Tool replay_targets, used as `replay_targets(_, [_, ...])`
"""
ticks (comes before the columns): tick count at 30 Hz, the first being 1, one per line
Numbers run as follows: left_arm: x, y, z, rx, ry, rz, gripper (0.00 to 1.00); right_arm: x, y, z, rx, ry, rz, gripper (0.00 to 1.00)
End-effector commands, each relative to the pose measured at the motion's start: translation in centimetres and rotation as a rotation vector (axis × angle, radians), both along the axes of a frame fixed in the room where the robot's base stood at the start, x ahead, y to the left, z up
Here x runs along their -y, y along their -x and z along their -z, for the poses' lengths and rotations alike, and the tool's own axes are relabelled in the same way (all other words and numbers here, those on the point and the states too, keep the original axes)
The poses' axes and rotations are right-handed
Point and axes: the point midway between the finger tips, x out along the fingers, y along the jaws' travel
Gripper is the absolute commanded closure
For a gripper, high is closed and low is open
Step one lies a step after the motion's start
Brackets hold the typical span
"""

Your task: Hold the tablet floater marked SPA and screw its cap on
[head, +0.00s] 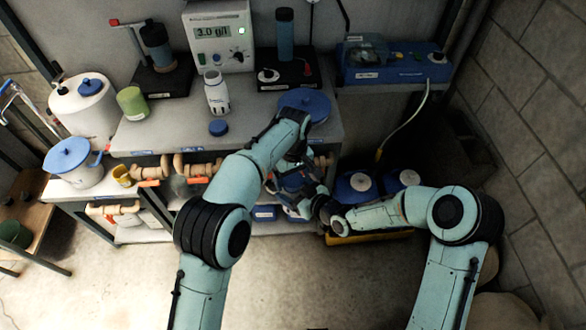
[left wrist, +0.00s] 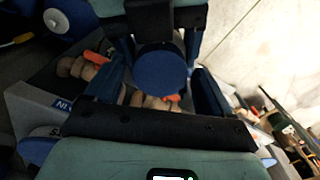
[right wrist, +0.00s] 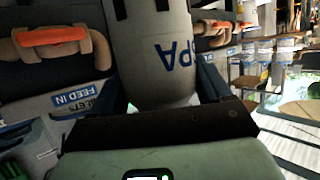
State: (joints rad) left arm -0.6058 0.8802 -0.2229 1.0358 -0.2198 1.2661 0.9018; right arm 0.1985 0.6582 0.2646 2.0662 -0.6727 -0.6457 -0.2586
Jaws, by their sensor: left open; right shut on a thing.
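The tablet floater (right wrist: 165,55), a pale grey cylinder with blue letters SPA, shows upside down in the right wrist view. My right gripper (head: 318,197) is shut on it, one finger on each side. A round blue cap (left wrist: 160,72) shows in the left wrist view. My left gripper (head: 292,178) is open with its fingers on either side of that cap, apart from it. The cap hides what is beneath it, so I cannot tell how it sits on the floater. In the head view my arms hide most of the floater.
A bench (head: 180,132) stands behind the grippers, with a white bottle (head: 216,92), a small blue cap (head: 218,128), a green jar (head: 131,103) and a large blue disc (head: 303,103) on it. Pipes with orange handles (head: 148,183) run below.

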Motion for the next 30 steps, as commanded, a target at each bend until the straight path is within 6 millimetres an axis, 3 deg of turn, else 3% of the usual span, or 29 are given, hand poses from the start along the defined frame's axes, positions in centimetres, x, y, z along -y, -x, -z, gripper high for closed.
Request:
replay_targets(10, [-0.01,-0.03,0.3,0.001,0.001,-0.001,0.2,-0.03,-0.04,-0.09,0.002,-0.001,0.0,1.0])
replay_targets(15, [-0.01,-0.03,0.28,0.001,0.001,-0.001,0.74,-0.03,-0.04,-0.09,0.002,-0.001,0.0,1.0])
replay_targets(19, [-0.01,-0.03,0.28,0.0,0.001,0.032,0.74,-0.03,-0.04,-0.09,0.002,-0.001,0.0,1.0])
replay_targets(25, [-0.05,-0.03,0.29,0.0,0.002,0.255,0.74,-0.03,-0.04,-0.09,0.002,-0.001,0.0,1.0])
replay_targets(30, [-0.01,-0.02,0.27,0.0,0.001,0.288,0.74,-0.02,-0.04,-0.08,0.002,-0.001,0.0,1.0])
